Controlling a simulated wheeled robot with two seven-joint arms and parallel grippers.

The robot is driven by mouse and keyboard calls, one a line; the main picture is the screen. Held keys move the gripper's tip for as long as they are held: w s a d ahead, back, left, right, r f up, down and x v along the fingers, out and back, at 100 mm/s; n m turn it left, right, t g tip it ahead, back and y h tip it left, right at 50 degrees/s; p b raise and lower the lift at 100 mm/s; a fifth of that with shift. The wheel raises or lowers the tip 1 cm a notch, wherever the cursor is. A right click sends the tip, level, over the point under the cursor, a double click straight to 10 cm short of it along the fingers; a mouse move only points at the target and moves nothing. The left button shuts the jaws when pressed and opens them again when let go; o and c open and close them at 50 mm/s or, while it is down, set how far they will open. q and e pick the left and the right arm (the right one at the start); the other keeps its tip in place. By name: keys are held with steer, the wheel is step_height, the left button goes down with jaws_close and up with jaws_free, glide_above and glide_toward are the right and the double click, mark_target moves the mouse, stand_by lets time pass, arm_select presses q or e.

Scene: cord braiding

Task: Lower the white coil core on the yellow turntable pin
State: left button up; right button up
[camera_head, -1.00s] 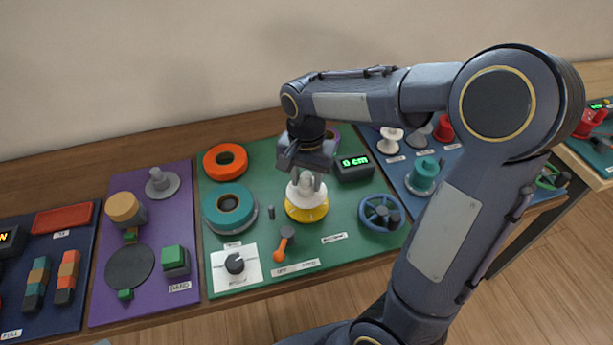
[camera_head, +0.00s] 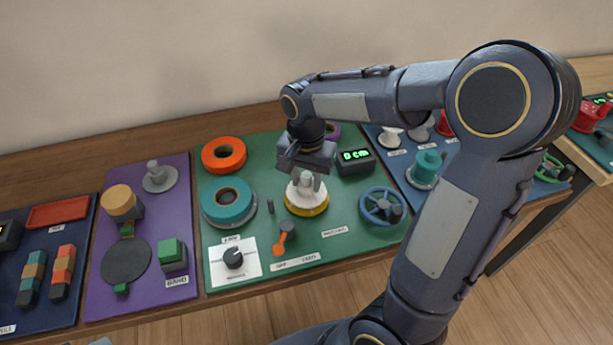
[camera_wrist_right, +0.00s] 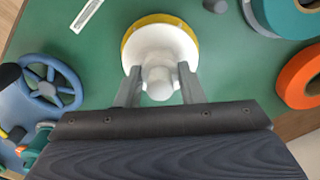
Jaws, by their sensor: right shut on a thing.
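The white coil core (camera_head: 305,191) is at the yellow turntable (camera_head: 322,208) on the green mat. In the right wrist view the white core (camera_wrist_right: 158,48) covers most of the yellow turntable (camera_wrist_right: 130,36), whose rim shows along the far left edge. My right gripper (camera_head: 307,178) points down above the turntable, shut on the core's top knob. Its two fingers (camera_wrist_right: 160,88) stand on either side of the knob in the right wrist view. The turntable pin is hidden, so I cannot tell how far the core sits on it. My left gripper is not in view.
A teal coil (camera_head: 228,202) and an orange coil (camera_head: 223,154) lie to the left. An orange lever (camera_head: 281,240) is in front, a blue handwheel (camera_head: 381,206) to the right. A display (camera_head: 356,161) reading 0 cm stands behind right.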

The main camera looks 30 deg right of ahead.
steer(key=shift+f+b, duration=0.45)
steer(key=shift+f, duration=0.3)
steer(key=o, duration=1)
steer(key=shift+r, duration=0.1)
step_height(320, 180, up, 8)
steer(key=p, duration=0.7)
